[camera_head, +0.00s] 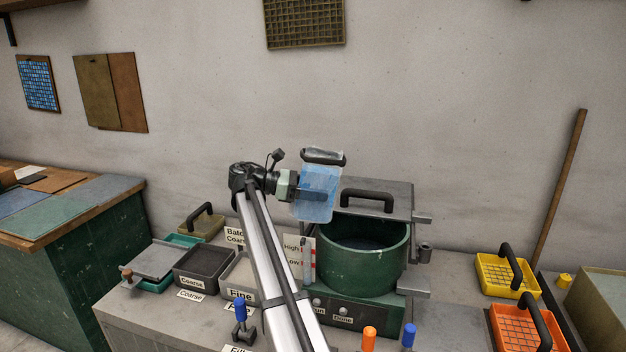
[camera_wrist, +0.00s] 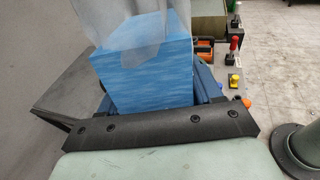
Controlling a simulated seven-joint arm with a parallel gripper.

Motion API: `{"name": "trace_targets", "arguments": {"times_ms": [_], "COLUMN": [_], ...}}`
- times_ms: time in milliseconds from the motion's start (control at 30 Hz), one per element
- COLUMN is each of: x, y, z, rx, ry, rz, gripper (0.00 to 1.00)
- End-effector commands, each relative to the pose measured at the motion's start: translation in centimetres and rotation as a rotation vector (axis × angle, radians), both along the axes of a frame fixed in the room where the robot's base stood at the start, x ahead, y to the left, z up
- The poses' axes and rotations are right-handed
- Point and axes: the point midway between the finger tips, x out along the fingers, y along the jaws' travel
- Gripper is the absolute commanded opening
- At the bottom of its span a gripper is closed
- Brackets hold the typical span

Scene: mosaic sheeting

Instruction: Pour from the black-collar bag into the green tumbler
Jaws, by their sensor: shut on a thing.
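The bag (camera_head: 316,192) is clear plastic with blue contents and a black collar at its top. My gripper (camera_head: 313,195) is shut on it and holds it raised, slightly tilted, just above and left of the green tumbler's rim. The bag also shows in the wrist view (camera_wrist: 146,65), its blue contents between the fingers. The green tumbler (camera_head: 362,268) is a wide round drum, open at the top, with a dark inside. Its lid (camera_head: 378,198) with a black handle stands raised behind it. The tumbler's floor is too dark to make out.
A dark tray labelled Coarse (camera_head: 202,267) and one labelled Fine (camera_head: 240,272) sit left of the tumbler. A yellow basket (camera_head: 505,275) and an orange basket (camera_head: 528,332) stand at the right. Orange (camera_head: 369,335) and blue (camera_head: 408,335) knobs stand in front.

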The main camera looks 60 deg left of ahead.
Motion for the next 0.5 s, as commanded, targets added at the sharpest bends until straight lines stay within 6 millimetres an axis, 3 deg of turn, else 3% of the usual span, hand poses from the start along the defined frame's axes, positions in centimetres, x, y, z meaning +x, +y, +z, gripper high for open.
{"name": "trace_targets", "arguments": {"times_ms": [133, 500], "x": [-0.6, -1.4], "y": [-0.9, -0.3], "z": [-0.1, -1.8], "rx": [0.010, 0.082], "ry": [0.014, 0.150], "rz": [-0.046, -0.040], "gripper": [0.14, 0.14]}}
